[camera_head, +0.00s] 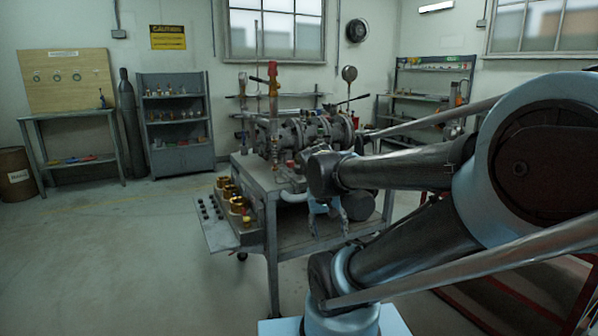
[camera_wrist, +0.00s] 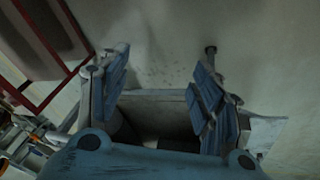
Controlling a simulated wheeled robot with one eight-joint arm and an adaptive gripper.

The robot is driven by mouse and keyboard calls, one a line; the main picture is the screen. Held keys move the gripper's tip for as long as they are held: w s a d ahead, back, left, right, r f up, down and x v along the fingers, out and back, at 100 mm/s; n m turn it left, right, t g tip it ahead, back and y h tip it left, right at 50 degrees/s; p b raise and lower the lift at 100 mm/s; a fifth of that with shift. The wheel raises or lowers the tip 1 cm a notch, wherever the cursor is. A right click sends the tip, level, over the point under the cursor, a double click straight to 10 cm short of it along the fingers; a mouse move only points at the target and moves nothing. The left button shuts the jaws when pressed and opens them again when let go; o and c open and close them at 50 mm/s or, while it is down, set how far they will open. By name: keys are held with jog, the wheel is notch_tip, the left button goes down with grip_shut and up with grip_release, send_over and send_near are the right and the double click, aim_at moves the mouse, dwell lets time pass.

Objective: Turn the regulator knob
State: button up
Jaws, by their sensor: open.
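My gripper (camera_head: 328,214) hangs at the front side of the grey cart (camera_head: 262,205), pointing down with its fingers apart. In the wrist view my gripper (camera_wrist: 163,75) is open, with blue padded fingers and nothing between their tips. A valve and pipe assembly (camera_head: 290,135) stands on the cart, partly hidden behind my arm. A red and yellow fitting (camera_head: 272,80) rises from it. I cannot make out which part is the regulator knob; it may be small or hidden behind my arm.
Brass fittings (camera_head: 228,189) stand at the cart's left end, beside a tray (camera_head: 212,220) of small dark parts. A shelf unit (camera_head: 176,120), workbench (camera_head: 75,130) and barrel (camera_head: 16,172) are along the back left. Floor on the left is clear. Red framing (camera_wrist: 48,98) shows in the wrist view.

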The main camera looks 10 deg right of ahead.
jog(key=w+r+m+t+h, duration=0.15)
jog(key=w+r, duration=0.25)
jog(key=w, duration=0.4)
jog(key=m+t+h, duration=0.5)
jog(key=t, duration=0.1)
send_near(298, 167)
jog(key=x, duration=1.1)
jog(key=shift+w+d+f, duration=0.2)
jog(key=shift+d+f, duration=0.05)
jog(key=shift+d, duration=0.05)
jog(key=shift+y, duration=0.25)
jog(key=c, duration=1.1)
